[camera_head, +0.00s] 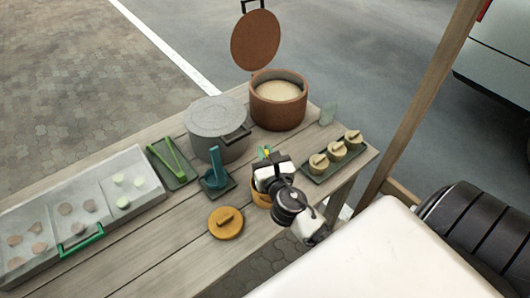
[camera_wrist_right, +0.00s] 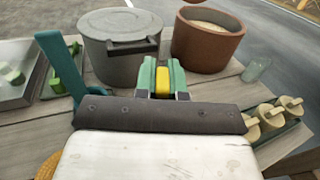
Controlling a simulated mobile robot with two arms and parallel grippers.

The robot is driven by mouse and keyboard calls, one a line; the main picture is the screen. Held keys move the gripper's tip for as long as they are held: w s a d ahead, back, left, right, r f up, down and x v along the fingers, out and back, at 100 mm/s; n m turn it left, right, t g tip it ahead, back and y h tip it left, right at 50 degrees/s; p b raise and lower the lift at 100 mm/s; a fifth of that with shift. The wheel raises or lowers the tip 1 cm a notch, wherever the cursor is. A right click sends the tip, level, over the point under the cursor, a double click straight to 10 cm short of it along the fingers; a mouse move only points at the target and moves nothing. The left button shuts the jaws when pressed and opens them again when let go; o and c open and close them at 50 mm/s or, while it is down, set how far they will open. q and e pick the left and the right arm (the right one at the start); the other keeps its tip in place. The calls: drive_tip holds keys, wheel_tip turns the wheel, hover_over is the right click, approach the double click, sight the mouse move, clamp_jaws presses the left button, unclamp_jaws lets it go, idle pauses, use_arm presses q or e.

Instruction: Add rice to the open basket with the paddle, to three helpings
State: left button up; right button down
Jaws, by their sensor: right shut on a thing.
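My right gripper (camera_head: 264,152) is shut on a small yellow thing (camera_wrist_right: 162,80), seen between its green fingertips in the right wrist view. I cannot tell whether this is the paddle; its far end is hidden. The gripper is over or just behind the open orange basket (camera_head: 260,200), which the gripper and wrist mostly cover. The basket's contents are hidden. The basket's round lid (camera_head: 226,223) lies on the table to its left. A brown pot (camera_head: 278,113) of pale rice (camera_head: 279,91) stands open behind, its lid (camera_head: 256,40) raised. My left gripper is not in view.
A lidded grey pot (camera_head: 216,120) stands left of the rice pot. A teal utensil (camera_head: 215,162) stands on a dark rest. Green tongs (camera_head: 172,160) lie further left, beside a long food tray (camera_head: 100,217). Three small lidded baskets (camera_head: 337,151) and a clear glass (camera_head: 327,114) stand right.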

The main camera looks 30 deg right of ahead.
drive_tip(key=shift+f+b, duration=0.45)
drive_tip(key=shift+f, duration=0.05)
idle(0.4)
idle(0.5)
wheel_tip(320, 180, up, 13)
drive_tip(key=p, duration=1.3)
drive_tip(key=shift+p, duration=0.35)
drive_tip(key=shift+a+b, duration=0.1)
drive_tip(key=shift+b, duration=0.4)
wheel_tip(320, 180, down, 12)
drive_tip(key=b, duration=1.1)
drive_tip(key=shift+f+b, duration=0.5)
drive_tip(key=shift+b, duration=0.05)
idle(0.7)
idle(1.0)
